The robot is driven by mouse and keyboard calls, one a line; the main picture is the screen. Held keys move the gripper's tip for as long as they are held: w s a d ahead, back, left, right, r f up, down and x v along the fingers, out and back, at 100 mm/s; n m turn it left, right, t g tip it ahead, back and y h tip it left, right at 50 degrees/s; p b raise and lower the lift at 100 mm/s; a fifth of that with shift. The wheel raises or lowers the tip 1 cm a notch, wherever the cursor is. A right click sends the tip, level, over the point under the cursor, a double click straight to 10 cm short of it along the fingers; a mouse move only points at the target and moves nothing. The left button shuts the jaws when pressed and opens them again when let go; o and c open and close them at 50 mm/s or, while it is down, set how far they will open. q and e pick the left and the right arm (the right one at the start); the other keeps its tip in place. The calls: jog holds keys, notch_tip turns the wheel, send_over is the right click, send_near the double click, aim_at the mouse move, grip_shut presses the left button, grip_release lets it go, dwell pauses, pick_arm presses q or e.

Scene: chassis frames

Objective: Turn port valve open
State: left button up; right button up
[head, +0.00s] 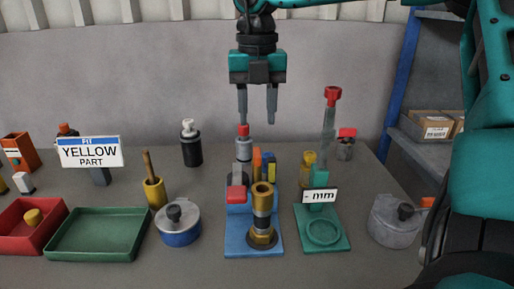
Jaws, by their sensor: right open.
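I cannot tell for certain which part is the port valve. A blue plate (233,246) on the table carries a brass fitting (262,215) standing upright and a red block-like handle (236,193) beside it. Behind them stands a grey cylinder (243,150) with a red cap. My right gripper (257,121) points down with its fingers apart and empty, above and behind the blue plate. Its left fingertip appears just above the red cap; contact is not clear. My left gripper is not in view.
A green gauge stand (337,242) with a "- mm" sign is right of the plate. A blue-grey lidded pot (179,231), a green tray (97,250) and a red tray (40,238) are left. A grey pot (389,232) sits right. A shelf (421,142) stands behind the table.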

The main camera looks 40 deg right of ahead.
aim_at(257, 151)
notch_tip(257, 151, down, 8)
jog(key=shift+f, duration=0.15)
dwell(0.3)
grip_shut()
